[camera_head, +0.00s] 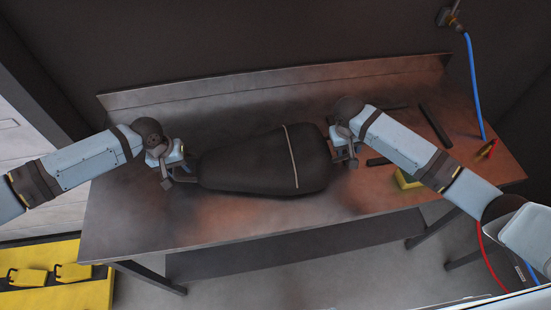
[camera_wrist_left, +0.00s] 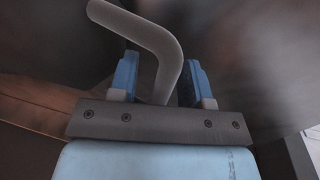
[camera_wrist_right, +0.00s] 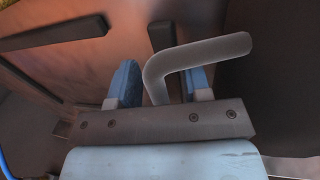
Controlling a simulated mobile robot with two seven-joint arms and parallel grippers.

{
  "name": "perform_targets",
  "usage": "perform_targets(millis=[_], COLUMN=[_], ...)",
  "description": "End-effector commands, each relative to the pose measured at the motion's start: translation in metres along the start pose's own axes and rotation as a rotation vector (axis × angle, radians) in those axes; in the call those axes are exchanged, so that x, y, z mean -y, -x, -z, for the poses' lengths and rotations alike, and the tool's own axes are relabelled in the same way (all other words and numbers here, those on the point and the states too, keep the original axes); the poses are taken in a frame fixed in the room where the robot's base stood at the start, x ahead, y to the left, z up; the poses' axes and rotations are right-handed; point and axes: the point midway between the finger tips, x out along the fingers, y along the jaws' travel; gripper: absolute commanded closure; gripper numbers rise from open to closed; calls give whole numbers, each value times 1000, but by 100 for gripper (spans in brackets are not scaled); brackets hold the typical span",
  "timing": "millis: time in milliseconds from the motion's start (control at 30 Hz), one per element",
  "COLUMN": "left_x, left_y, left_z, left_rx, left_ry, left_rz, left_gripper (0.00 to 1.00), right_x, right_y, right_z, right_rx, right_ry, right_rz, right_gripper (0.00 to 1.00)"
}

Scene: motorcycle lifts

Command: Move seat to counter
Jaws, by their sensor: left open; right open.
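The black seat (camera_head: 262,163) lies flat on the metal counter (camera_head: 130,205), with a light strap across its right part. My left gripper (camera_head: 172,180) is at the seat's left end. In the left wrist view a bent grey bar (camera_wrist_left: 160,45) stands between its open fingers (camera_wrist_left: 160,80). My right gripper (camera_head: 345,160) is at the seat's right end. In the right wrist view a similar bent bar (camera_wrist_right: 190,58) passes between its open fingers (camera_wrist_right: 160,85). I cannot tell whether the fingers touch the bars. The seat's ends are partly hidden by the grippers.
Dark bar-shaped tools (camera_head: 435,126) and a yellow object (camera_head: 405,180) lie on the counter's right side. A raised backsplash (camera_head: 280,85) runs along the back. A blue hose (camera_head: 475,85) hangs at right. A yellow lift part (camera_head: 60,285) is on the floor at lower left.

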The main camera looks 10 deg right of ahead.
Motion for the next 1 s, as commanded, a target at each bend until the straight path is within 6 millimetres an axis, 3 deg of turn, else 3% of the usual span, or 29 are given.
perform_targets(millis=[233, 400, 433, 1000], left_x=[0, 0, 0, 0], left_y=[0, 0, 0, 0], left_z=[0, 0, 0, 0], left_rx=[0, 0, 0, 0], left_ry=[0, 0, 0, 1], left_rz=[0, 0, 0, 1], left_gripper=[58, 97, 100, 100], right_x=[0, 0, 0, 0], right_y=[0, 0, 0, 0], right_z=[0, 0, 0, 0], right_rx=[0, 0, 0, 0], right_ry=[0, 0, 0, 0], right_rz=[0, 0, 0, 0], right_gripper=[58, 97, 100, 100])
